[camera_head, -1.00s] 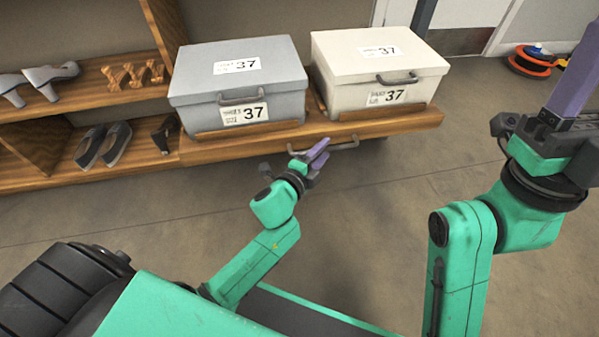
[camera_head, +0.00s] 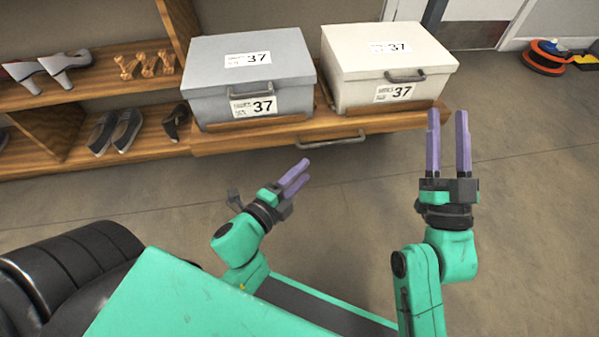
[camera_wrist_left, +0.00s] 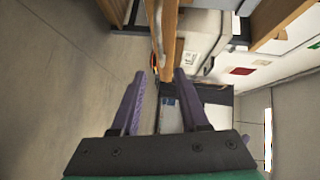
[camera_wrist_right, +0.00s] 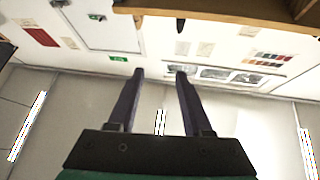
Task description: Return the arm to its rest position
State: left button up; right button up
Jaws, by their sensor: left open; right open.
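My left gripper (camera_head: 296,177) is open and empty, in front of the shelf and below the grey box in the head view. Its two purple fingers also show apart in the left wrist view (camera_wrist_left: 160,78). My right gripper (camera_head: 447,115) is open and empty, its fingers pointing up, to the right of the white box. Its parted fingers also show in the right wrist view (camera_wrist_right: 158,72). Neither gripper touches anything that I can see.
A grey box (camera_head: 222,70) and a white box (camera_head: 360,55), both labelled 37, sit shut on the wooden shelf (camera_head: 300,136). Shoes (camera_head: 115,130) stand on the left shelves. A drawer handle (camera_head: 333,140) sits below the boxes. Open floor (camera_head: 540,150) lies to the right.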

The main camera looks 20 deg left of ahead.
jog(key=shift+f, duration=0.25)
